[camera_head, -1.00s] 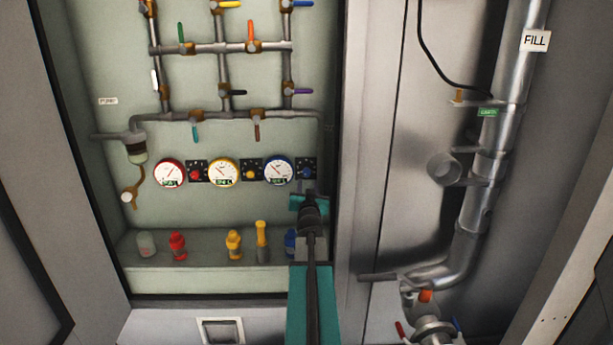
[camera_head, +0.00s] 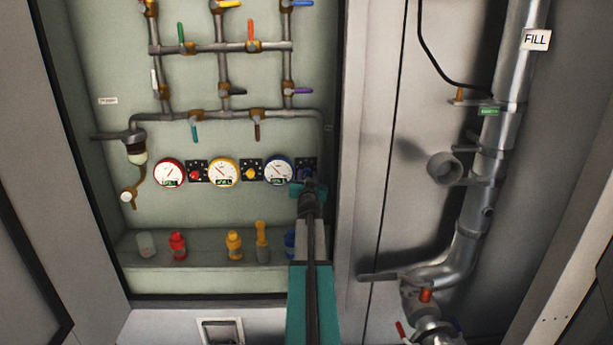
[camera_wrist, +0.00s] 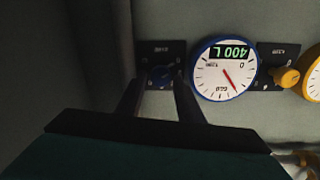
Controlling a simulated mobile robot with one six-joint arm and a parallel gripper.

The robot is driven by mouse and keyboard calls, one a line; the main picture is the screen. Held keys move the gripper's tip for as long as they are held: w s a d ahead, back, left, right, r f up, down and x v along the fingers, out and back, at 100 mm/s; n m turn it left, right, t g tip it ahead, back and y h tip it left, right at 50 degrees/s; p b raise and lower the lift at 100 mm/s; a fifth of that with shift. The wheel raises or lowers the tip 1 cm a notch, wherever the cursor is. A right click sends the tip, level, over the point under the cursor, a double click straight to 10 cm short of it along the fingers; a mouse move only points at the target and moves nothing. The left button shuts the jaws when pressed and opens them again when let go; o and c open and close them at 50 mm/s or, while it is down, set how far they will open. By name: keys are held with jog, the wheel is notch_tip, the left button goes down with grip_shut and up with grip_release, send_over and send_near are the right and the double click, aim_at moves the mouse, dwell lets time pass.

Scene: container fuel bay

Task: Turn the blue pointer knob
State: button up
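The blue pointer knob (camera_wrist: 160,74) sits on a small dark dial plate (camera_wrist: 153,50) in the wrist view, beside the blue-rimmed gauge (camera_wrist: 224,70). My gripper (camera_wrist: 158,84) is open, with one finger on each side of the knob. A small gap seems to show on both sides, and I cannot tell whether the tips touch it. In the head view my gripper (camera_head: 309,188) is at the right end of the gauge row and largely covers the knob. The blue-rimmed gauge (camera_head: 279,170) stands just left of it.
A yellow knob (camera_head: 250,173) and a red knob (camera_head: 195,174) sit further left, between the gauges. Valve pipes (camera_head: 222,116) run above. A ledge below holds several fittings, including a red one (camera_head: 177,245). The cabinet's right wall (camera_head: 342,150) is close beside my gripper.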

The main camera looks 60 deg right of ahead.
jog(key=shift+w+d, duration=0.4)
jog(key=shift+d, duration=0.15)
